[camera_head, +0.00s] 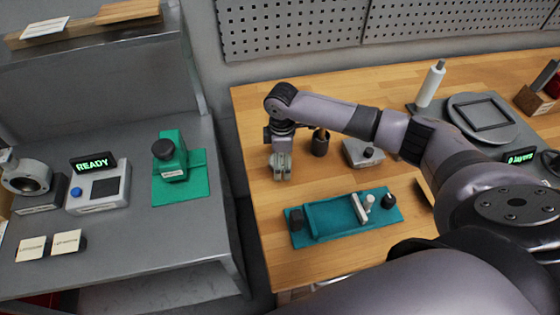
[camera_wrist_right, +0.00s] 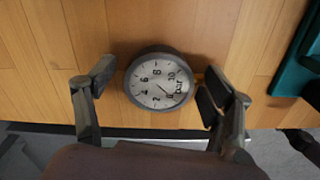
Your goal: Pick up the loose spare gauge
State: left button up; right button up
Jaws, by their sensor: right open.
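The loose gauge (camera_wrist_right: 158,80) is round, with a dark rim and a white dial marked with numbers and "bar". It lies face up on the wooden bench top in the right wrist view. My right gripper (camera_wrist_right: 160,88) is open, with one finger on each side of the gauge and a visible gap to each. In the head view my right gripper (camera_head: 281,170) points down over the left part of the bench, and I cannot make out the gauge there. My left gripper is not in view.
A gap separates the bench from the grey table (camera_head: 130,235), which holds a READY device (camera_head: 98,187) and a green fixture (camera_head: 175,160).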

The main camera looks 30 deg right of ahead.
jog(key=shift+c, duration=0.5)
jog(key=c, duration=1.3)
jog(key=shift+r, duration=0.1)
